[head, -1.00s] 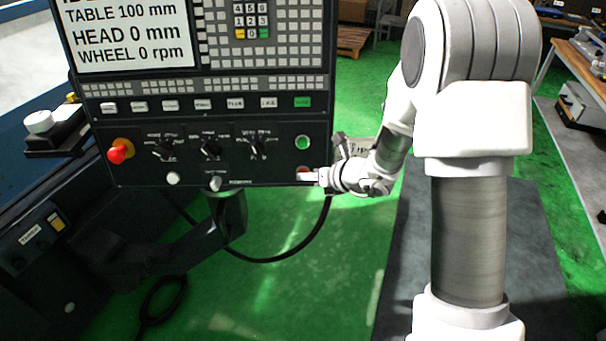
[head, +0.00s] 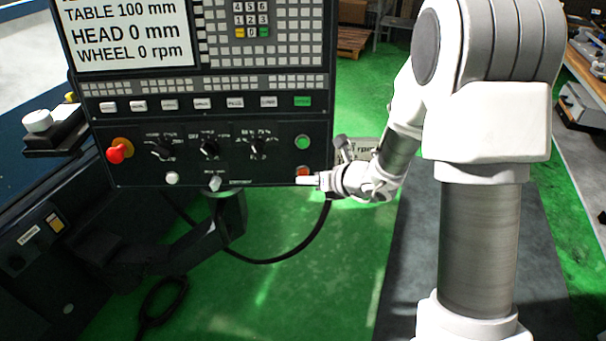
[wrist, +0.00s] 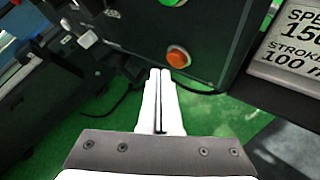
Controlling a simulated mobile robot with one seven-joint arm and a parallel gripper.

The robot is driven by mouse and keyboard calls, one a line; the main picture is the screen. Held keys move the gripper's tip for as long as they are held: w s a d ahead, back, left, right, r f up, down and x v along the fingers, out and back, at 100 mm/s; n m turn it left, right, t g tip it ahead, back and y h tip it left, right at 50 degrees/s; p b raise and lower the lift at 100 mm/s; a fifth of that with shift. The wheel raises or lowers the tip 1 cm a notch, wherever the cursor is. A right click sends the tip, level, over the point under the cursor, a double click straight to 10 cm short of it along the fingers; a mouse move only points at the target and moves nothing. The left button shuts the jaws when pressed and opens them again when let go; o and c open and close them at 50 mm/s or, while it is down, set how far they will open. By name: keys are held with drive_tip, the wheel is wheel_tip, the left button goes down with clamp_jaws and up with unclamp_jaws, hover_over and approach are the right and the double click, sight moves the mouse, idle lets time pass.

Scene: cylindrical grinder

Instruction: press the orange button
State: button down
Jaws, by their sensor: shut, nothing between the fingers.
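The orange button (head: 302,171) is at the lower right corner of the dark control panel (head: 270,176), below a green button (head: 302,142). In the head view my gripper (head: 299,180) covers its lower part. In the wrist view the orange button (wrist: 178,57) shows in full, lit orange with a pale ring, just beyond and slightly right of the fingertips. My gripper (wrist: 160,72) is shut and empty, its two white fingers together and pointing towards the panel. A gap seems to remain between tips and button; the exact distance cannot be told.
A red emergency knob (head: 116,154) and several rotary switches sit on the panel's left and middle. A screen (head: 125,35) and keys are above. A grey sign (wrist: 295,45) with lettering stands right of the panel. Green floor and a black cable lie below.

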drive_tip(key=s, duration=0.3)
drive_tip(key=s+r+b, duration=0.1)
drive_tip(key=s, duration=0.1)
drive_tip(key=shift+d, duration=0.1)
drive_tip(key=shift+w, duration=0.1)
idle(0.6)
drive_tip(key=s+a+r+n+g, duration=0.2)
drive_tip(key=s+r+n+g, duration=0.2)
drive_tip(key=s+r+n, duration=1.05)
drive_tip(key=s+d+n+h, duration=0.4)
drive_tip(key=d+n, duration=0.3)
drive_tip(key=n, duration=0.1)
drive_tip(key=s+d+r+n+t+h, duration=0.1)
drive_tip(key=s+d+n+h, duration=0.3)
drive_tip(key=d+n, duration=0.4)
drive_tip(key=shift+s+d+r+n+t, duration=0.2)
drive_tip(key=shift+s+n+t, duration=0.15)
drive_tip(key=shift+n, duration=0.3)
